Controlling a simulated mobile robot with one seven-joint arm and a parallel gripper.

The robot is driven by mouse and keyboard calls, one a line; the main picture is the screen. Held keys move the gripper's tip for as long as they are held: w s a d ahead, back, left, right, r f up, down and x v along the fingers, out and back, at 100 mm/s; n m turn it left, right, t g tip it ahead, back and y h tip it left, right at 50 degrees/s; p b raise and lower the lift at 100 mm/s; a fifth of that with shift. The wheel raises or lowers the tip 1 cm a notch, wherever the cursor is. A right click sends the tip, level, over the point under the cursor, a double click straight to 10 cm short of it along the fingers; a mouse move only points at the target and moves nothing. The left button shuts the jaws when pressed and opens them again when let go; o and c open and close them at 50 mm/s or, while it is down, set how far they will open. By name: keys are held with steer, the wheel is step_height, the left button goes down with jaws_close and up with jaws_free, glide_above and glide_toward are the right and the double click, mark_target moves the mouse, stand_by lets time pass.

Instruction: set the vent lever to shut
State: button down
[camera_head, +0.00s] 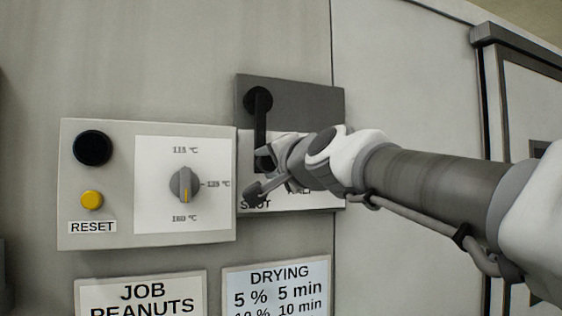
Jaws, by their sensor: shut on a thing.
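The vent lever (260,128) is a black bar on a grey plate (303,97). Its round pivot is at the upper left of the plate, and the bar hangs almost straight down from it. My gripper (260,174) is at the bar's lower end, shut on the lever. The fingers hide part of that end. Below the gripper, a partly covered label reads "SHUT" (255,204). A second label, "HALF" (301,190), is partly hidden behind my wrist. The bar's lower end is above the "SHUT" label.
Left of the lever is a control box (85,242) with a black button (92,147), a yellow reset button (92,200) and a temperature knob (184,185). Below are a job sign (141,297) and a drying sign (278,286). A dark-framed door (525,95) stands at right.

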steer(key=shift+a, duration=0.1)
stand_by(0.3)
steer(key=shift+c, duration=2.1)
jaws_free()
steer(key=b+v, duration=0.3)
steer(key=v, duration=1.4)
steer(key=shift+s, duration=0.2)
step_height(320, 180, down, 15)
steer(key=d+n+g+h, duration=0.2)
steer(key=n+g+h, duration=0.1)
steer(key=s+d+f+n+g+h, duration=0.1)
steer(key=s+d+f+g, duration=0.1)
steer(key=f, duration=0.7)
steer(key=s+d+f+n+g+h, duration=0.2)
steer(key=s+f, duration=0.3)
steer(key=f, duration=0.4)
steer(key=s+d+f+n+g+h, duration=0.1)
steer(key=s+d+f+n+g, duration=0.1)
steer(key=f, duration=0.7)
steer(key=shift+s+d+f+g, duration=0.2)
steer(key=shift+s+d+g, duration=0.6)
steer(key=shift+d+g, duration=0.3)
